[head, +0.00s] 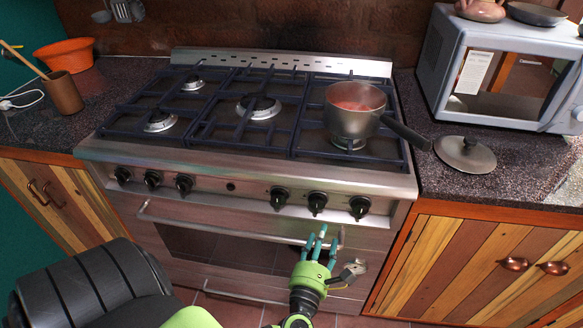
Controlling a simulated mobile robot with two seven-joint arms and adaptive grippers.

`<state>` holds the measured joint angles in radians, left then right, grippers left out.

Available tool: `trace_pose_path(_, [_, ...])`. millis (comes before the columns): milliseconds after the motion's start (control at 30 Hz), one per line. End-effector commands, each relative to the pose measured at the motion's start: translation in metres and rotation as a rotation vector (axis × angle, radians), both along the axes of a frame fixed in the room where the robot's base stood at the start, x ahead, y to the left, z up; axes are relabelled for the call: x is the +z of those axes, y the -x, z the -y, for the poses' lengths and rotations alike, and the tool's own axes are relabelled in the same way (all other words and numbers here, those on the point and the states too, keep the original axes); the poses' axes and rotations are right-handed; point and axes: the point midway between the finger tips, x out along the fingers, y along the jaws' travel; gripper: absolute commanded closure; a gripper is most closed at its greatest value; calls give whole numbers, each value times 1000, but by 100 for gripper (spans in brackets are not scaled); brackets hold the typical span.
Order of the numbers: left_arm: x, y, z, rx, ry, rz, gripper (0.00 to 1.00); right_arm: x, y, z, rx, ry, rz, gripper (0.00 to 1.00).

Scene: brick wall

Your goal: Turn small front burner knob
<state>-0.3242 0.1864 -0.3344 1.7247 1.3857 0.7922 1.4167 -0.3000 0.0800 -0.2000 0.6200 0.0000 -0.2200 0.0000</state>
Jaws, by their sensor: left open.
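The steel stove (240,170) has a row of black knobs along its front panel. Three are on the left, at the far left (122,176), the second (152,180) and the third (184,184). Three are on the right: one nearer the middle (279,198), a middle one (317,203) and the rightmost one (360,207). No label shows which knob serves the small front burner (160,122). My left gripper (325,248), with teal fingers, is open and empty in front of the oven door, below the right knobs and apart from them. My right gripper is not in view.
A saucepan (352,122) stands on the right burner, its handle pointing right over the counter. A lid (465,155) and a microwave (500,70) are on the right counter. The oven handle (230,228) runs across below the knobs.

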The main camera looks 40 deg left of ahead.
Motion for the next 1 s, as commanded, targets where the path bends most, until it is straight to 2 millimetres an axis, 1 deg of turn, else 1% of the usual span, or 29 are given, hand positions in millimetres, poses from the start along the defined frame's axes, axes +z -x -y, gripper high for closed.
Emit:
trace_pose_path(33, [-5, 0, 5, -34, -97, -52, 48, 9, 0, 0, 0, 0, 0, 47])
trace_pose_path(200, [-34, 1, 21, -152, -392, -199, 48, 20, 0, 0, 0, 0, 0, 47])
trace_pose_path(467, [-79, 14, 41, -325, -751, -381, 48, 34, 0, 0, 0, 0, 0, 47])
trace_pose_path(600, [-106, 27, 49, -428, -931, -473, 48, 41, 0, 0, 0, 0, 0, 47])
trace_pose_path(767, [-131, 41, 56, -529, -1090, -551, 48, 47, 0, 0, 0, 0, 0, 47])
trace_pose_path(1000, [-169, 71, 62, -702, -1322, -660, 48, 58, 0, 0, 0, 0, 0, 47])
